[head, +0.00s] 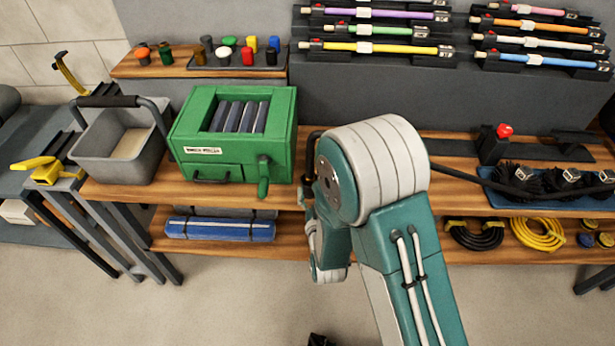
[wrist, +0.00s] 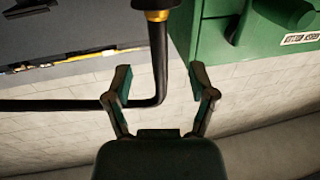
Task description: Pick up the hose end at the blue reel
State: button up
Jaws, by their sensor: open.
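A black hose (wrist: 158,60) with a brass-coloured collar (wrist: 157,15) shows in the wrist view. It runs down between my fingers in the picture, then bends left behind the left finger. My gripper (wrist: 162,84) is open, with nothing clamped; I cannot tell how far the hose is from the fingers. In the head view a black hose (head: 462,176) runs from behind my arm to the right across the bench. My arm hides most of the gripper area there. I cannot make out a blue reel in either view.
A green box with a crank (head: 232,160) stands left of my arm, with a grey bucket (head: 120,150) beyond it. Dark brushes (head: 525,182) lie on a blue tray at right. Coiled black (head: 474,235) and yellow hoses (head: 540,234) lie on the lower shelf.

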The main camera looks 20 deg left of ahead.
aim_at(310, 173)
jog(key=x, duration=0.7)
jog(key=shift+w+a+f, duration=0.1)
jog(key=shift+w+a, duration=0.05)
jog(key=shift+w, duration=0.15)
jog(key=shift+c, duration=1.3)
grip_shut()
